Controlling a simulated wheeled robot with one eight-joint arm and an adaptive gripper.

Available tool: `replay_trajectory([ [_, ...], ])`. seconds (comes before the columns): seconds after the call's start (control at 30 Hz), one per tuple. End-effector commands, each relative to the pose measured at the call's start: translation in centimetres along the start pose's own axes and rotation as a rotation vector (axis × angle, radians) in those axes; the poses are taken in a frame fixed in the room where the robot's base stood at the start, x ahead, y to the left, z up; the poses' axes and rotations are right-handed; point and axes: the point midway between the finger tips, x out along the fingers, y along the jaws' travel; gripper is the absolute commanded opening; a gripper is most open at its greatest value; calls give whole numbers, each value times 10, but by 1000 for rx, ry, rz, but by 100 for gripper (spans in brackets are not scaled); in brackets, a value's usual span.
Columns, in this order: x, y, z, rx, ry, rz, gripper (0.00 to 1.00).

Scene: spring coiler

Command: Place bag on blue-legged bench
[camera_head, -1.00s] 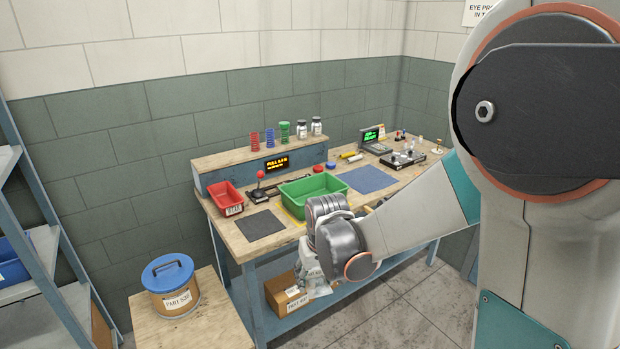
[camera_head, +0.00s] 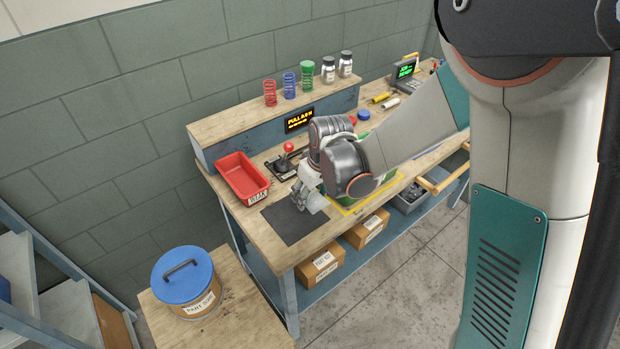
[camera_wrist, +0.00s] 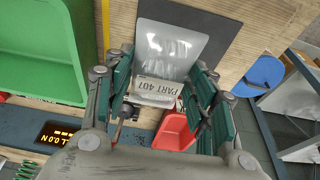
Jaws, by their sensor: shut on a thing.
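The bag (camera_wrist: 165,50) is a clear grey pouch with a label reading PART 407. It is between the fingers of my gripper (camera_wrist: 160,95), which is shut on it. In the head view my gripper (camera_head: 306,192) is over the blue-legged bench (camera_head: 262,239), at the edge of the dark grey mat (camera_head: 292,222), and the bag (camera_head: 313,203) shows small below it. In the wrist view the bag overlaps the dark mat (camera_wrist: 222,28). I cannot tell whether the bag touches the mat.
A red bin (camera_head: 240,177) and a joystick box (camera_head: 286,162) stand near the mat. A green tray (camera_wrist: 45,50) is beside it, mostly hidden by my arm in the head view. A blue-lidded tub (camera_head: 185,280) stands on a lower wooden table. Boxes (camera_head: 320,266) sit on the bench's lower shelf.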

Motion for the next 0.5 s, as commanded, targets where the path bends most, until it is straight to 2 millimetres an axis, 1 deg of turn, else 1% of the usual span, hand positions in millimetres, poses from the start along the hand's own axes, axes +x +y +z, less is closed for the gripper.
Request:
replay_trajectory([
  [0.27, 14, -1, 3, -3, 0, -1, 18],
  [0.5, 38, -1, 10, -2, 0, -1, 18],
])
